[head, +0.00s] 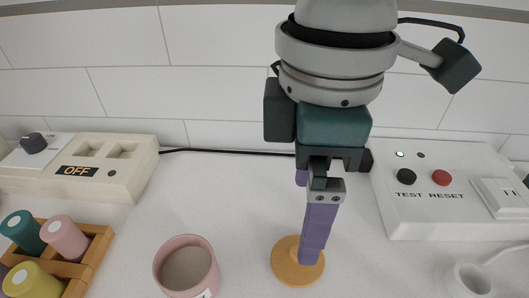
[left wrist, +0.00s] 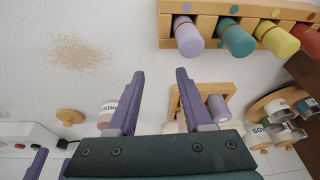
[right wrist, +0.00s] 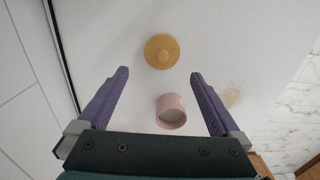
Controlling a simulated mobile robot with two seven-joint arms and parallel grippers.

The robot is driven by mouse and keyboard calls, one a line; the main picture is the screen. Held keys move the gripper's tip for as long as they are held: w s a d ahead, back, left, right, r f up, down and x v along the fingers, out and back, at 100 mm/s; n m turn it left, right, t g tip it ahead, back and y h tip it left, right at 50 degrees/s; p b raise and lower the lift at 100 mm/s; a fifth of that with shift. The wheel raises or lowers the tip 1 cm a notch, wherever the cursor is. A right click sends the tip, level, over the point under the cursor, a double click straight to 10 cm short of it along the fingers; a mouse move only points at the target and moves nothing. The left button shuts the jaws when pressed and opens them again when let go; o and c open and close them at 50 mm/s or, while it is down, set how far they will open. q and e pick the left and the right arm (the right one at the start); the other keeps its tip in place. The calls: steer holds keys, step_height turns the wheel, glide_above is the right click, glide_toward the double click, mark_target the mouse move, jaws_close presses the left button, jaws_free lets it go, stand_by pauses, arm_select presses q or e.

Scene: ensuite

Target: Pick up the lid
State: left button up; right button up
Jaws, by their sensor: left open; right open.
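The lid is a round, light wooden disc with a knob, lying on the white counter in the head view (head: 284,268). It also shows in the right wrist view (right wrist: 152,46) and at the left of the left wrist view (left wrist: 70,116). My right gripper (right wrist: 160,74) is open and empty, pointing down; in the head view a purple finger overlaps the lid, and I cannot tell the gap. A pink cup (head: 186,266), open at the top, stands left of the lid. My left gripper (left wrist: 160,72) is open and empty, outside the head view.
A wooden rack with coloured rolls (head: 75,270) stands at the left. A cream OFF box (head: 130,170) and a white TEST/RESET box (head: 430,215) stand at the back, near the tiled wall (head: 220,95). Beige crumbs (left wrist: 78,52) lie on the counter.

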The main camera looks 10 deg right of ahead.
steer(key=f, duration=0.4)
steer(key=f+b, duration=0.1)
steer(key=f, duration=0.4)
steer(key=shift+s, duration=0.2)
steer(key=shift+r, duration=0.1)
steer(key=c, duration=1.1)
